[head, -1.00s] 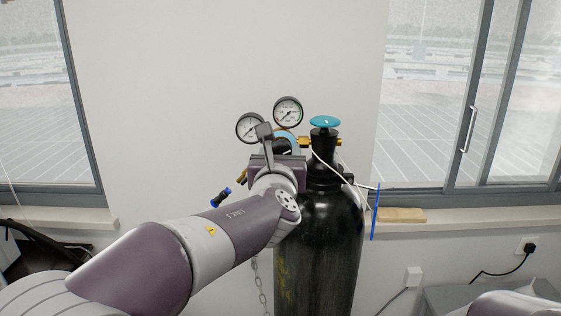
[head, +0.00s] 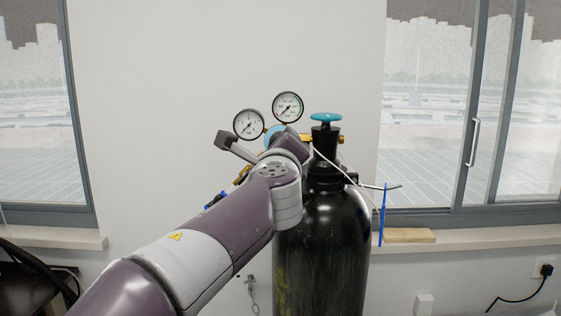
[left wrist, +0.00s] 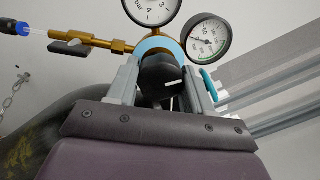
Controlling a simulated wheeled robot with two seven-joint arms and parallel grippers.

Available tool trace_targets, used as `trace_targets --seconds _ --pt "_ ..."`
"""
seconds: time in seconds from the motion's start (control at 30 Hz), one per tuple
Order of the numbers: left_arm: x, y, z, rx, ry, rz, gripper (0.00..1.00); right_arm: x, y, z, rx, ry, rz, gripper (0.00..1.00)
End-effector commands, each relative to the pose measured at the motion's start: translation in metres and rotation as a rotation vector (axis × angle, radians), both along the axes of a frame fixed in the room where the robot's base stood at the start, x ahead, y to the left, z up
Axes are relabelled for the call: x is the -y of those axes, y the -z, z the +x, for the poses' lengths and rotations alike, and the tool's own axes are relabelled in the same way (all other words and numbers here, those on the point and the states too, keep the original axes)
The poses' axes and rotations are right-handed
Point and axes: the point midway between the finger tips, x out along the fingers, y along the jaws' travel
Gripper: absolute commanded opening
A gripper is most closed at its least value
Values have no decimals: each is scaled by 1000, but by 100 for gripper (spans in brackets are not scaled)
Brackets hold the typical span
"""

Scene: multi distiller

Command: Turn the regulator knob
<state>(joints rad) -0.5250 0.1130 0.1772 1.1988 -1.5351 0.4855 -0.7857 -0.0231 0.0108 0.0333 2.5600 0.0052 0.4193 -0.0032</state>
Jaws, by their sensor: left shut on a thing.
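The regulator sits at the top of a black gas cylinder (head: 320,240), with two round gauges (head: 248,124) and a light blue ring. Its black knob (left wrist: 160,72) has a white mark and shows in the left wrist view. My left gripper (left wrist: 163,84) is shut on the knob, with one finger on each side of it. In the head view my left arm comes in from lower left, and my wrist hides the knob and most of the fingers. The wrist is rolled, its grey bracket pointing up and left. My right gripper is out of view.
A teal valve wheel (head: 326,117) tops the cylinder just right of the regulator. A brass outlet with a blue hose end (left wrist: 22,29) sticks out to the left in the left wrist view. A chain (head: 253,292) hangs on the wall. Windows stand on both sides.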

Motion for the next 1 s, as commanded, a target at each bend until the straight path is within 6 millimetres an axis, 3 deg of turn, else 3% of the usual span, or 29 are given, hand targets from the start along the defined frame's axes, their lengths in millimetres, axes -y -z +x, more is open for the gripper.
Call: trace_targets --seconds 0.3,0.9,0.93,1.0 --pt "1 3 0 -3 2 -133 20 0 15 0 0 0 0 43" --pt "1 1 0 -3 1 -166 20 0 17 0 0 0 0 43" --pt "1 1 1 -3 1 -166 57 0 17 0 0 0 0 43" --pt "1 1 0 -3 1 -166 75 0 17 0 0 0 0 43"
